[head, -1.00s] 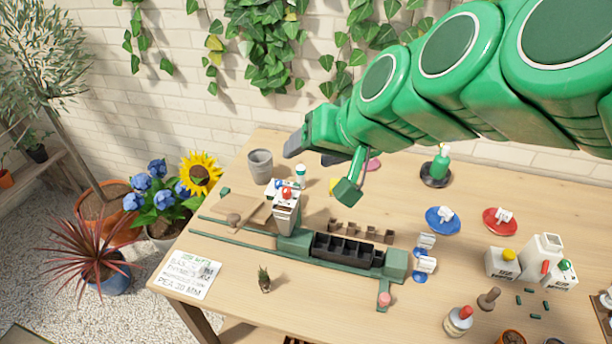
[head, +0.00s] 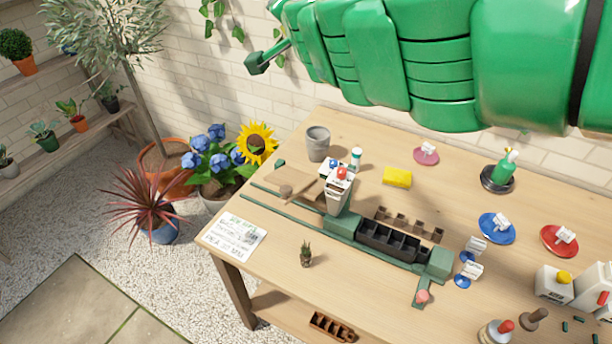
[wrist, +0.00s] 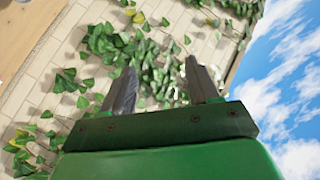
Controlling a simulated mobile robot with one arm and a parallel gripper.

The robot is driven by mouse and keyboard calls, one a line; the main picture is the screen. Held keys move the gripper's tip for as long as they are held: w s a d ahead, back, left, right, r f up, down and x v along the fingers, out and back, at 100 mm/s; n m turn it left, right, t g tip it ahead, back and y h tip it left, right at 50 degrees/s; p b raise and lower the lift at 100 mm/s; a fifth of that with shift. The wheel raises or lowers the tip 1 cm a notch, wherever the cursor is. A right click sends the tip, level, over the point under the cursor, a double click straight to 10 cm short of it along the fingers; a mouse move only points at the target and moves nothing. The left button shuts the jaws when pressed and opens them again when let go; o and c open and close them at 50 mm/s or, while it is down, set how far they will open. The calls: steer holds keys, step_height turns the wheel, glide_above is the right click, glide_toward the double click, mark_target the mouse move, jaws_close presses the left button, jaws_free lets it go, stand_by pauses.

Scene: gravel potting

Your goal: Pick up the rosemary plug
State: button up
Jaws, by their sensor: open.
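The rosemary plug (head: 306,254) looks like a small dark green sprig with a brown base. It stands on the front left part of the wooden table in the head view, apart from other things. My gripper (wrist: 160,88) shows in the wrist view with its two grey fingers apart and nothing between them. It points at the ivy wall and sky, well away from the plug. In the head view my green arm crosses the top of the picture, and the fingertips are not clearly seen.
A dark cell tray (head: 392,240) in a green holder lies behind the plug. A printed card (head: 236,241) lies to its left. A grey pot (head: 318,143), yellow sponge (head: 397,177) and green pump bottle (head: 503,168) stand farther back. The table around the plug is clear.

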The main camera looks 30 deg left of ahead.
step_height(320, 180, down, 6)
steer(key=a+m+t+h, duration=0.1)
steer(key=a+m+h, duration=0.1)
steer(key=m+h, duration=0.15)
steer(key=g+h, duration=0.1)
steer(key=h, duration=1.1)
glide_above(301, 260)
steer(key=s+a, duration=0.2)
steer(key=s, duration=0.3)
step_height(301, 260, down, 15)
steer(key=shift+n+g, duration=0.25)
steer(key=shift+g, duration=0.05)
steer(key=f, duration=2.6)
steer(key=shift+d+f, duration=0.3)
steer(key=shift+f, duration=0.05)
steer(key=shift+w+f, duration=0.1)
steer(key=shift+f, duration=0.5)
steer(key=shift+x, duration=1.15)
steer(key=shift+a+x, duration=0.2)
steer(key=shift+x, duration=1.1)
steer(key=shift+a+x, duration=0.2)
steer(key=shift+x, duration=1.15)
steer(key=shift+w, duration=0.1)
steer(key=c, duration=1)
